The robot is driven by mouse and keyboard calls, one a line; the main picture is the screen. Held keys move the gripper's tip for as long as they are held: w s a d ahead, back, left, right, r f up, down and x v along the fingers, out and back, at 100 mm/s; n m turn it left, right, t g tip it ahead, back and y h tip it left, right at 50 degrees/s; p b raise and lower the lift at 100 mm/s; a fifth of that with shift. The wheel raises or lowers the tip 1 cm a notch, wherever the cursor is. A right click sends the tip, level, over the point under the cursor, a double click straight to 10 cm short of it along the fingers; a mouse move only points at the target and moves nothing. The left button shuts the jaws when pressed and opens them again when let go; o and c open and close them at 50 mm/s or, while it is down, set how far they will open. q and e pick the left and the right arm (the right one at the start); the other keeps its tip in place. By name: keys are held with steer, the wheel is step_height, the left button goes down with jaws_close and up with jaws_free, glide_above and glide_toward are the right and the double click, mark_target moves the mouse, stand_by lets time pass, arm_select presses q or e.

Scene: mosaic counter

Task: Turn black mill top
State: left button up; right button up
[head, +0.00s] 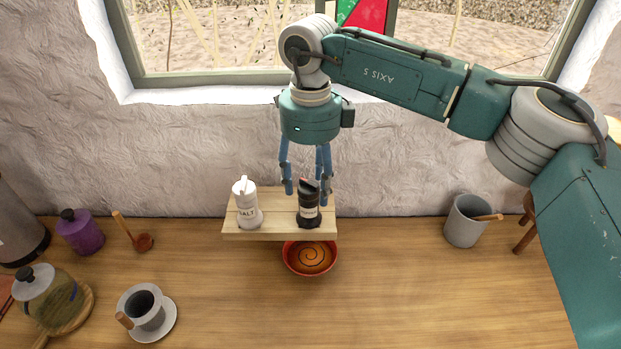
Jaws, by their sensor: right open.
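The black mill (309,210) stands upright on a small raised wooden shelf (268,236), with a pale label on its body. A white salt mill (246,207) stands to its left on the same shelf. My right gripper (306,190) points down just above and behind the black mill's top, its blue fingers apart and holding nothing. I cannot tell whether a finger touches the top. A red bowl (289,262) with an orange spiral inside sits below the shelf's front edge, partly hidden by it. My left gripper is not in view.
A grey cup (462,228) with a wooden utensil stands at the right. A purple jar (78,235), a wooden scoop (143,242), a teapot (48,292) and a cup on a saucer (163,335) stand at the left. The counter's front middle is clear.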

steer(key=shift+c, duration=0.2)
steer(key=shift+w, duration=0.1)
steer(key=c, duration=1.1)
steer(key=shift+c, duration=0.2)
steer(key=shift+m+b, duration=0.65)
steer(key=shift+m, duration=0.05)
